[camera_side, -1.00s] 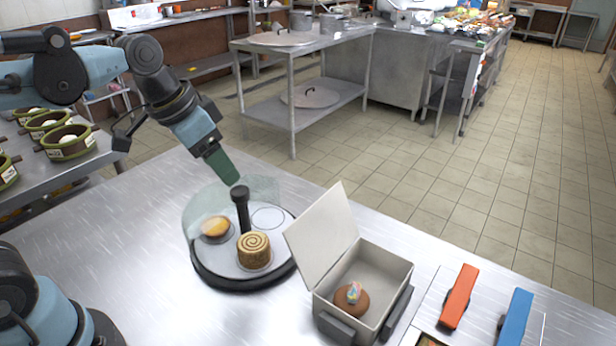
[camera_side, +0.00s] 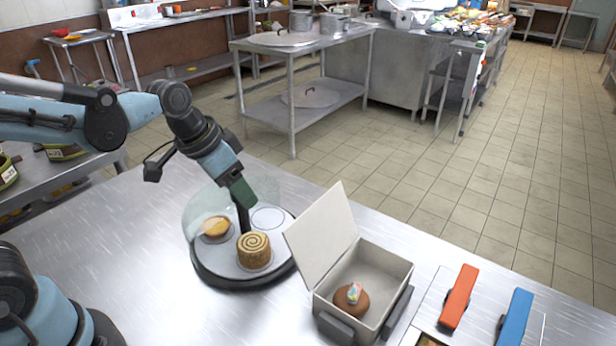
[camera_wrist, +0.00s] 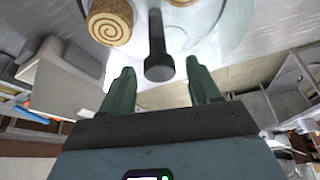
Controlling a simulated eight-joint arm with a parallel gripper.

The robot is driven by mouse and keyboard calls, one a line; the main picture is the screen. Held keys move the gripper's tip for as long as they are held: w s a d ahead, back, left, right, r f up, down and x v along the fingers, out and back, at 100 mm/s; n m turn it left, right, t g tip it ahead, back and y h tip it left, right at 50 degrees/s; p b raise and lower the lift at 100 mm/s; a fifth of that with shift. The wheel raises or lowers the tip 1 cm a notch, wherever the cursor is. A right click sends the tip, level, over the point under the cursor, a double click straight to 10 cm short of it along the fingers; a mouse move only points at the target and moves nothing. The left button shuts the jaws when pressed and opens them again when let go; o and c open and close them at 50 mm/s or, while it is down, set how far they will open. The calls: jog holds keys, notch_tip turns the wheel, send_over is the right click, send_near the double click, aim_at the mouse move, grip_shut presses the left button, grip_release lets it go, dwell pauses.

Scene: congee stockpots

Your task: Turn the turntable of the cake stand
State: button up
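The cake stand (camera_side: 208,278) has a round turntable with a dark base and a clear partial cover (camera_side: 198,212) at its back left. A spiral roll cake (camera_side: 254,250) stands at its front and a yellow-topped tart (camera_side: 215,228) at its left; an empty ring mark (camera_side: 268,218) is at the right. A dark central post (camera_wrist: 158,60) rises from the turntable. In the wrist view my gripper (camera_wrist: 158,78) is open, its green fingers apart on either side of the post's knob. In the side view it is over the post and hides its top. Contact cannot be told.
An open white box (camera_side: 390,268) holding a brown cake (camera_side: 351,298) stands just right of the stand, its lid (camera_side: 320,238) leaning toward it. Orange (camera_side: 459,296) and blue (camera_side: 515,318) handled items lie farther right. The table left of the stand is clear.

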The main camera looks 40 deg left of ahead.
grip_shut()
jog(key=shift+n+y, duration=0.3)
jog(key=shift+n, duration=0.3)
jog(key=shift+d+n+y, duration=0.1)
jog(key=shift+n+y, duration=0.35)
jog(key=shift+n, duration=0.75)
jog(key=shift+d+n+y, duration=0.1)
jog(key=shift+n+y, duration=0.35)
jog(key=shift+n, duration=0.75)
jog(key=shift+d+n+g+y, duration=0.1)
jog(key=shift+n+g+y, duration=0.35)
jog(key=shift+n, duration=1.1)
jog(key=shift+d+n+g+y, duration=0.1)
jog(key=shift+n+g+y, duration=0.3)
jog(key=shift+n, duration=1.15)
jog(key=shift+w+n+g+y, duration=0.1)
jog(key=shift+n+g+y, duration=0.3)
jog(key=shift+n, duration=1.05)
jog(key=shift+w+n+g+y, duration=0.1)
jog(key=shift+n+g+y, duration=0.2)
jog(key=shift+n, duration=1.15)
jog(key=shift+w+n+g, duration=0.1)
jog(key=shift+n+g, duration=0.95)
jog(key=shift+n, duration=1.35)
jog(key=shift+f+n, duration=0.1)
jog(key=shift+n, duration=0.5)
